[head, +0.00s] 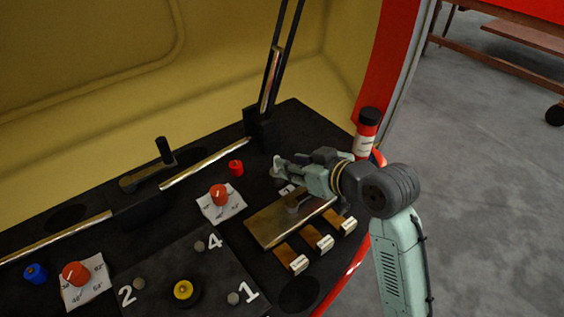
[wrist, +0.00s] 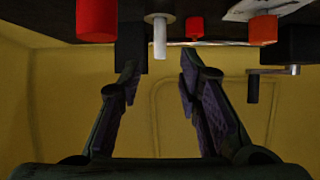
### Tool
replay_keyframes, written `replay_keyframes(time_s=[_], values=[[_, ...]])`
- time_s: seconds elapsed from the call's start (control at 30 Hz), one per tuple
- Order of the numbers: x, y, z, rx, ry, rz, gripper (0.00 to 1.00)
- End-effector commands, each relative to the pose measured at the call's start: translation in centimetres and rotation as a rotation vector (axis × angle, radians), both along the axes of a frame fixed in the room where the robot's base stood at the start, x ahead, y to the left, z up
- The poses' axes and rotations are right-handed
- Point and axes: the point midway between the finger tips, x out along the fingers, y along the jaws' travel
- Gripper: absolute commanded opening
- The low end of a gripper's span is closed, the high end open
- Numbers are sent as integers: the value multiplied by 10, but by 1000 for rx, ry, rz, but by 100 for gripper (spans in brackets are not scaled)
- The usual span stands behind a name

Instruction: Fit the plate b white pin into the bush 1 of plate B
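In the wrist view the white pin (wrist: 159,36), with a wide collar, stands out from the dark console surface at the top of the picture. My gripper (wrist: 158,70) is open, with one dark finger on each side of the pin's line. The pin's free end shows between the fingertips; I see no contact. In the head view my gripper (head: 280,166) is low over the console's right part, and I cannot clearly separate the pin from it. A dark plate (head: 205,268) at the bottom carries the numbers 1, 2 and 4 with round grey spots. The spot by 1 (head: 233,298) is uncovered.
A red-and-black cylinder (head: 366,135) stands close to my wrist. A small red cylinder (head: 236,168), a red knob (head: 219,193) and a brass plate (head: 272,224) are nearby. A tall black lever (head: 273,70) rises behind. A yellow knob (head: 183,290) sits on the dark plate.

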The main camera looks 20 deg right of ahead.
Motion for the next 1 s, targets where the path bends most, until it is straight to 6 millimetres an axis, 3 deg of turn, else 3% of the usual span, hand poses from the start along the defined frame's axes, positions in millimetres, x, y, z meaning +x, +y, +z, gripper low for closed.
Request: replay_keyframes(time_s=[0.1, 0.3, 1.0], values=[[-18, -8, 11, -2, -2, -2, 32], [-35, -15, 21, -1, -1, 0, 32], [-38, -16, 23, 0, 0, 0, 32]])
